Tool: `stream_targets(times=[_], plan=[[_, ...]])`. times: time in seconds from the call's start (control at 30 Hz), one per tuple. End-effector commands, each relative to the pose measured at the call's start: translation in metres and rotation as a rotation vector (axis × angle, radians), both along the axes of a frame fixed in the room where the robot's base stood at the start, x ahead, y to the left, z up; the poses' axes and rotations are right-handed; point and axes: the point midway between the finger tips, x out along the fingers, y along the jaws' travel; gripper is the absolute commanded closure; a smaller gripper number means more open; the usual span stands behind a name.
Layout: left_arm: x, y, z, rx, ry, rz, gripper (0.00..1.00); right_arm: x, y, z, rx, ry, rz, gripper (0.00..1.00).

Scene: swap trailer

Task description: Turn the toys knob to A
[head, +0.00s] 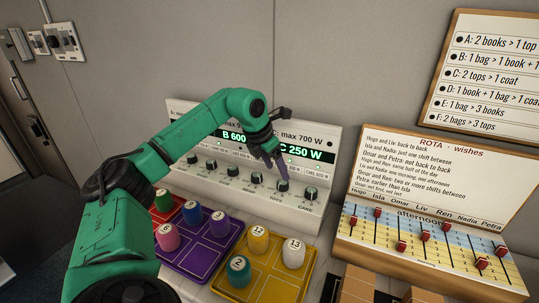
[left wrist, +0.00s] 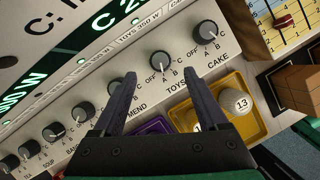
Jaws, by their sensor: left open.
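The toys knob (head: 282,185) is a dark round knob with a pale-edged face on the white sloped panel. It is second from the right in its row. In the left wrist view the toys knob (left wrist: 160,62) has OFF, A, B and C marked around it; its setting is too small to read surely. My left gripper (head: 276,163) hangs just in front of the panel near this knob. In the left wrist view its open fingers (left wrist: 158,82) stand either side of the knob's line, with nothing between them. Contact cannot be told. My right gripper is not in view.
The cake knob (head: 311,193) is just right, the mend knob (head: 256,177) just left. Below stand a purple tray (head: 205,262) and a yellow tray (head: 262,291) with numbered pegs. A slider board (head: 430,235) stands at right, with wooden blocks (head: 357,285) before it.

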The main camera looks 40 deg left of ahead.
Motion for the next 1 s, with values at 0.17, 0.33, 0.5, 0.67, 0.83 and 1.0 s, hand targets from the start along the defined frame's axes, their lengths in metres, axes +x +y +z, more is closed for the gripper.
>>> stream_targets(times=[0.17, 0.33, 0.5, 0.67, 0.83, 1.0], plan=[[-0.019, 0.003, 0.05, 0.0, -0.005, 0.0, 0.24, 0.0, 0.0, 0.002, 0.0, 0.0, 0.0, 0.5], [-0.03, 0.004, 0.075, 0.0, -0.001, 0.0, 0.24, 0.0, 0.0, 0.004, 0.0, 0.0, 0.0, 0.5], [-0.032, 0.005, 0.078, 0.0, 0.001, 0.001, 0.24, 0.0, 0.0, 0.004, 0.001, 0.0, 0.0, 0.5], [-0.032, 0.005, 0.077, 0.0, 0.001, 0.001, 0.24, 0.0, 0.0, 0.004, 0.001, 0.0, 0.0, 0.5], [-0.032, 0.005, 0.077, 0.0, 0.001, 0.001, 0.24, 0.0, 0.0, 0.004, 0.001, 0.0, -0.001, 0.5], [-0.032, 0.005, 0.086, 0.0, 0.0, 0.001, 0.24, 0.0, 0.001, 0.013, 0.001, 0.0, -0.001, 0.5]])
